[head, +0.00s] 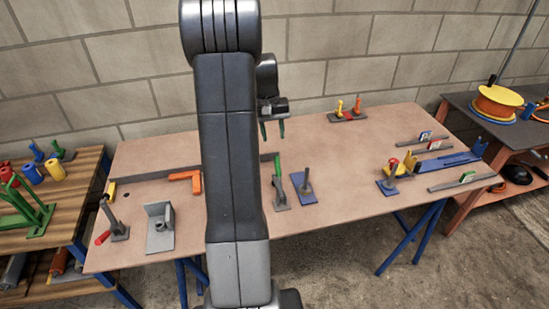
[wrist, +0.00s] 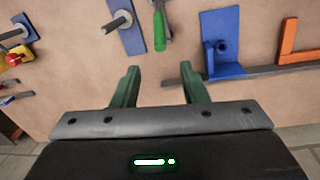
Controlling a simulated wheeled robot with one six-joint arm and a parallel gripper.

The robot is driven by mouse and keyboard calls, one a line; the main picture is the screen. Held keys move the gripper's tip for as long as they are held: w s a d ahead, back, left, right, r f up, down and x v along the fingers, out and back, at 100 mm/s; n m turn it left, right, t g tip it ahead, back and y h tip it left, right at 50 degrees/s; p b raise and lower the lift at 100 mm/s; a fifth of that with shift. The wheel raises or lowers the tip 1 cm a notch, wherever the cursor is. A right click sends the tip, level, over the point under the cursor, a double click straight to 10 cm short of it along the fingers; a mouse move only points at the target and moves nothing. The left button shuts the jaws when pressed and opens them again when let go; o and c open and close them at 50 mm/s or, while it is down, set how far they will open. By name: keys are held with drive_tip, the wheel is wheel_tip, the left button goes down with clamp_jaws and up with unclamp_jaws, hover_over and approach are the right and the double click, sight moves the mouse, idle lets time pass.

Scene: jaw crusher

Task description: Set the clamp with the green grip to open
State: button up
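The clamp with the green grip (head: 278,167) stands on the table just right of my arm in the head view. Its grey base (head: 281,199) is below the grip, and its lever looks roughly upright. In the wrist view the green grip (wrist: 159,32) shows at the top centre, with part of the clamp cut off by the frame edge. My gripper (head: 273,131) is open and empty, above the table and behind the clamp in the head view. In the wrist view its two green fingers (wrist: 159,68) are apart, with the grip beyond them, not touching.
A blue plate with a grey post (head: 304,186) stands close right of the clamp. In the wrist view a blue bracket (wrist: 222,45) and a dark rail (wrist: 253,72) lie near the fingers. An orange square (head: 190,180) lies left of my arm. Open table lies farther right.

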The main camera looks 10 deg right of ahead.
sight(277, 163)
drive_tip(key=f, duration=0.4)
drive_tip(key=d+f+p, duration=0.1)
drive_tip(key=f, duration=0.3)
drive_tip(key=f+p, duration=0.1)
drive_tip(key=f, duration=0.4)
drive_tip(key=shift+s+d, duration=0.2)
drive_tip(key=shift+s, duration=0.05)
drive_tip(key=shift+c, duration=0.4)
clamp_jaws()
